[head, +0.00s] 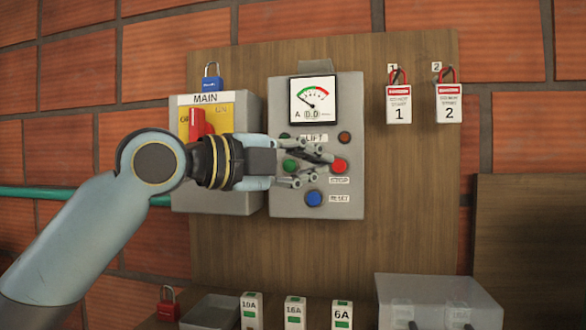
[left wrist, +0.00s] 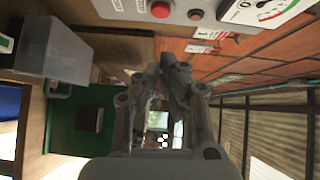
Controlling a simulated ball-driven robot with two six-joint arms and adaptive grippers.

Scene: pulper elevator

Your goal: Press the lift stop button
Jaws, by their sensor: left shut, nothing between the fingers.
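The lift control box (head: 353,198) is a grey panel on a wooden board. Its red button (head: 340,166) sits at the right above the STOP label (head: 339,180). The red button also shows at the top of the left wrist view (left wrist: 161,10). A green button (head: 290,166) and a blue button (head: 313,198) by the RESET label are on the same panel. My left gripper (head: 322,166) is shut and empty, in front of the panel, its fingertips just left of the red button in the head view. Contact cannot be told. My right gripper is not in view.
The MAIN switch box (head: 240,112) with a red handle and blue padlock (head: 211,82) stands left of the panel. Two tagged red padlocks (head: 398,103) (head: 449,103) hang at right. A clear bin (head: 440,290) and fuse boxes (head: 295,311) are below.

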